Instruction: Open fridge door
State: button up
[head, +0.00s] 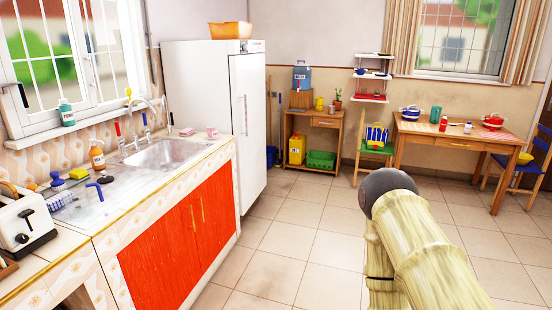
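The white fridge (208,100) stands at the far end of the counter, against the back wall. Its tall door (248,130) faces right and looks shut. A vertical handle (240,115) is on the door's left side. My arm (405,235) rises from the lower right, well apart from the fridge. My gripper is not visible in the head view, so its fingers and whatever it may hold are hidden.
A counter with a sink (168,153), red cupboard doors (185,232) and a toaster (22,222) runs along the left. The tiled floor (285,235) before the fridge is clear.

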aim_at(247, 71)
jog(key=z, duration=0.5)
jog(key=i, duration=1.65)
jog(key=u, duration=0.3)
jog(key=i, duration=1.6)
jog(key=u, duration=0.8)
